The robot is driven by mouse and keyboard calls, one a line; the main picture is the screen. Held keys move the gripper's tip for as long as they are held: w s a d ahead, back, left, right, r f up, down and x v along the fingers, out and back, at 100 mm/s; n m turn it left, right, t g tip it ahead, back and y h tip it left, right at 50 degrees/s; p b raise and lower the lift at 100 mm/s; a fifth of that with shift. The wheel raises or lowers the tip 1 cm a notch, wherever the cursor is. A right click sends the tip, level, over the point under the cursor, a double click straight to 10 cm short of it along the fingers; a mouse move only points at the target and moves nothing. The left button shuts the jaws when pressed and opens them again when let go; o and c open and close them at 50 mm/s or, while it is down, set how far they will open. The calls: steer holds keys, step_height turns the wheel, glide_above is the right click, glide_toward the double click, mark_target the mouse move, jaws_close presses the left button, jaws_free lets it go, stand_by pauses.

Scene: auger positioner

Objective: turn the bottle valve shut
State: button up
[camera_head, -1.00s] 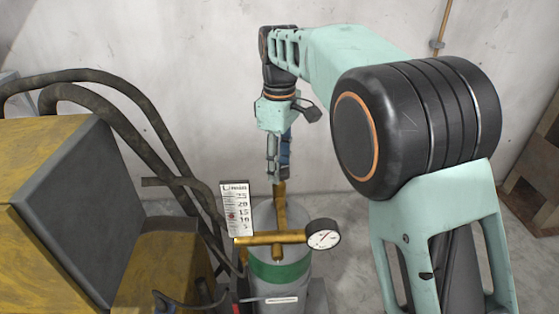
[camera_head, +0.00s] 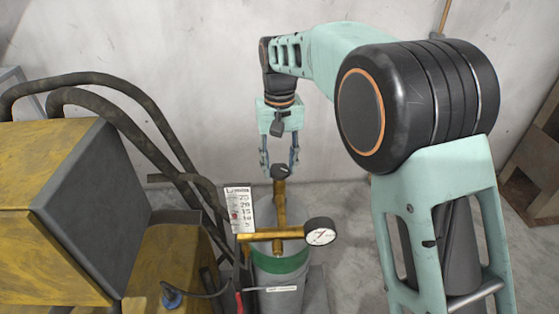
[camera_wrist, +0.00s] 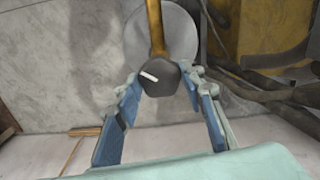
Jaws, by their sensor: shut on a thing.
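The bottle valve is a brass stem (camera_head: 279,205) topped by a dark knob (camera_head: 281,171), on a grey gas bottle (camera_head: 295,215) with a green band. In the wrist view the dark knob (camera_wrist: 161,79) carries a white mark and sits between the blue finger pads. My gripper (camera_head: 280,170) points down from above, with one finger on each side of the knob. It is shut on the knob; the exact pad contact is hard to see. The wrist view shows my gripper (camera_wrist: 162,82) from behind, with the brass stem and bottle top beyond.
A yellow and grey machine (camera_head: 60,215) with thick dark hoses (camera_head: 130,95) stands at left. A concrete wall (camera_head: 190,50) is behind. A brown wooden object (camera_head: 535,175) stands at right.

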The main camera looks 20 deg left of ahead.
mark_target(279, 168)
steer(key=m+p, duration=0.1)
steer(key=m, duration=0.4)
steer(key=shift+r+m, duration=0.1)
steer(key=shift+m, duration=0.2)
steer(key=m+p, duration=0.1)
steer(key=m, duration=0.3)
steer(key=shift+m, duration=0.4)
steer(key=o, duration=1.1)
steer(key=shift+o, duration=0.2)
step_height(279, 168, up, 12)
